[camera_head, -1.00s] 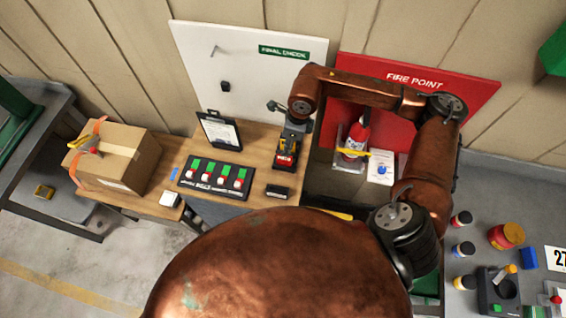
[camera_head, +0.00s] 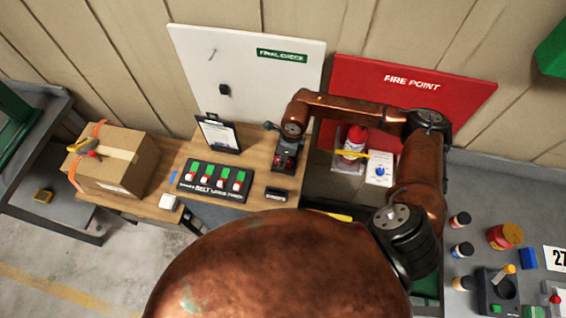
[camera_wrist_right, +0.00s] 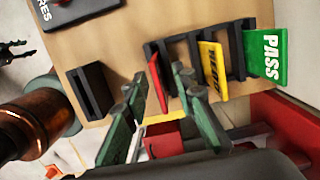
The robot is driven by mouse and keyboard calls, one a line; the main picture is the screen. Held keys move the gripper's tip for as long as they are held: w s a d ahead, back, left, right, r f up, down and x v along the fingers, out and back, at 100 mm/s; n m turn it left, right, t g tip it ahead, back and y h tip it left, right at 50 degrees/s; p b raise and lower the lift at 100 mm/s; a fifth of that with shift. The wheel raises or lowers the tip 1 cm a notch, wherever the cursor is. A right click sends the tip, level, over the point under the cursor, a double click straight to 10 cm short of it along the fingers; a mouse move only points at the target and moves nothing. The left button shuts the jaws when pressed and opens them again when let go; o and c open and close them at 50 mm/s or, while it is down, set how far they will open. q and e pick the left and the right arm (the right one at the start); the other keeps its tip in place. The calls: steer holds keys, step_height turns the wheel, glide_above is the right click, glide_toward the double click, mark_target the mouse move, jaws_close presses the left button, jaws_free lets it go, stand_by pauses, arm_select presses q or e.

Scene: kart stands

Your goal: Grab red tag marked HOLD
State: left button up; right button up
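The red tag (camera_wrist_right: 158,82) stands in a dark slotted rack (camera_wrist_right: 238,67) on the wooden bench, seen nearly edge-on in the right wrist view. Its lettering cannot be read from this angle. My right gripper (camera_wrist_right: 160,88) is open, with one green finger on each side of the red tag and a visible gap to each. In the head view the right gripper (camera_head: 284,152) is over the rack, which it partly hides. A yellow tag (camera_wrist_right: 213,70) and a green PASS tag (camera_wrist_right: 265,55) stand farther along the rack. My left gripper is not identifiable in either view.
A black block (camera_wrist_right: 90,90) lies near the rack. A switch panel (camera_head: 215,180) and clipboard (camera_head: 219,133) are to the left. A fire extinguisher (camera_head: 355,143) and white box (camera_head: 380,168) stand to the right, below my arm. The white board (camera_head: 250,80) is behind.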

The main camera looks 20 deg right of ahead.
steer(key=shift+c, duration=0.6)
jaws_close()
